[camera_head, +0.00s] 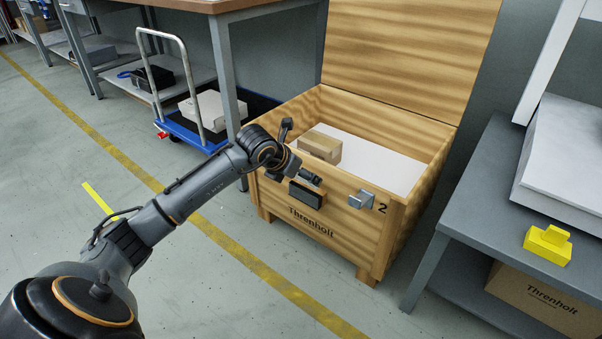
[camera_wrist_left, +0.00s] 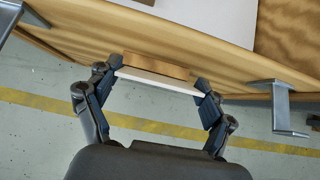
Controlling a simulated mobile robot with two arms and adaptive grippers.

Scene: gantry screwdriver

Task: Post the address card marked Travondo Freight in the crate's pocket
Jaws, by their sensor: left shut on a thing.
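The wooden crate (camera_head: 390,240) stands open, with its lid up and "Threnholt" and a "2" on its front. A dark pocket (camera_head: 307,196) is on the crate's front wall, above the lettering. My left gripper (camera_head: 314,180) is at that wall, close above the pocket. In the left wrist view, my left gripper (camera_wrist_left: 154,84) is shut on a thin white card (camera_wrist_left: 158,81), seen nearly edge-on. A brown strip lies right beside the card. The card's marking cannot be read, and I cannot tell whether its lower edge is inside the pocket. My right gripper is not in view.
A metal latch (camera_head: 361,199) sticks out right of the pocket; it also shows in the wrist view (camera_wrist_left: 281,108). A cardboard box (camera_head: 319,146) lies inside the crate. A grey table (camera_head: 475,205) with a yellow object (camera_head: 547,245) stands at right. A blue trolley (camera_head: 190,131) stands behind left.

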